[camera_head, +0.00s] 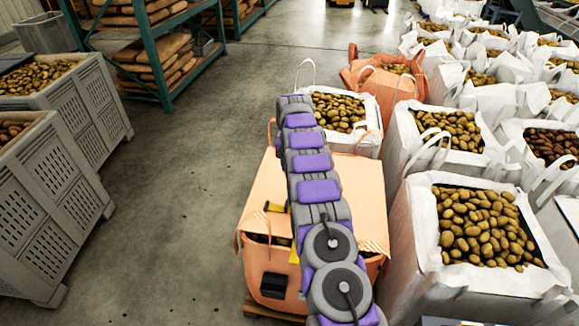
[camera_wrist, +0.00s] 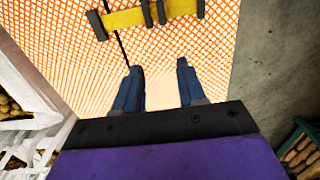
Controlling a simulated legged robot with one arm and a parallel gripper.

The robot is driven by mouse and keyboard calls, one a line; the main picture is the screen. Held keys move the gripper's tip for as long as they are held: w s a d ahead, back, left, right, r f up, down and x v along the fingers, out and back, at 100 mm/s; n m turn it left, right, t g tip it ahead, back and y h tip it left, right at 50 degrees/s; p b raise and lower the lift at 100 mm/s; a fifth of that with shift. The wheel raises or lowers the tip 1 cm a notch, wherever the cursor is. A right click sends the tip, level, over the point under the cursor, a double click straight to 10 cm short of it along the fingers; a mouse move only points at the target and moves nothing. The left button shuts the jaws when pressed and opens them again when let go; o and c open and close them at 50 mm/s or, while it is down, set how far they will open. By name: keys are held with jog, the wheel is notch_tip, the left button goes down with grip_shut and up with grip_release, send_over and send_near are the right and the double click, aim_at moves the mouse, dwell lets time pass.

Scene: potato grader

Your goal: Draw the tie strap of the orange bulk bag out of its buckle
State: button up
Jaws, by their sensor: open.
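The orange bulk bag (camera_head: 350,190) stands front centre in the head view, partly hidden behind my arm. A short yellow strap piece (camera_head: 275,207) with dark ends shows on it, left of my arm. In the wrist view, orange mesh fabric of the bag (camera_wrist: 210,50) fills the middle. The yellow tie strap (camera_wrist: 122,19) crosses the top, with a dark end piece at its left and a dark buckle (camera_wrist: 154,12) around it. My gripper (camera_wrist: 157,66) is open and empty, its fingers apart, below the strap in the picture and not touching it. The head view does not show the fingers.
White bulk bags of potatoes (camera_head: 430,250) stand close on the right. Another orange bag (camera_head: 385,80) stands behind. Grey crates (camera_head: 60,130) are at the left, and a green rack (camera_head: 160,60) with sacks is at the back left. The floor between is clear.

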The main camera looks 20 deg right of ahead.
jog(key=shift+d+p, duration=0.35)
jog(key=shift+d, duration=0.35)
jog(key=shift+a, duration=0.15)
notch_tip(320, 180, up, 17)
jog(key=p, duration=1.2)
jog(key=shift+w+p, duration=0.25)
jog(key=shift+p, duration=0.15)
